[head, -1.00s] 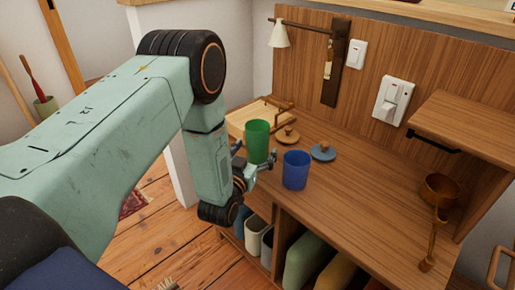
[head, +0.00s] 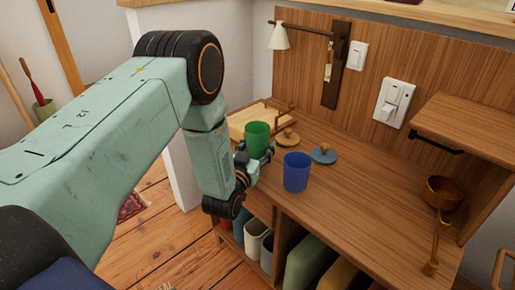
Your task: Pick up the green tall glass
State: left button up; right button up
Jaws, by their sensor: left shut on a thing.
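The green tall glass (head: 257,137) stands upright at the left part of the wooden counter in the head view. My left gripper (head: 258,160) is at the glass, with its fingers around the lower part, shut on it. The fingers hide the bottom of the glass, so I cannot tell whether it touches the counter. My right gripper is not in view.
A blue glass (head: 296,173) stands close to the right of the gripper. A wooden board (head: 246,119) is at the back left. A copper ladle (head: 442,195) lies right; the counter's middle is clear.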

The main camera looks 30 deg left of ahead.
pick_arm(q)
jog(key=c, duration=0.5)
jog(key=shift+o, duration=0.2)
jog(key=shift+r, duration=0.15)
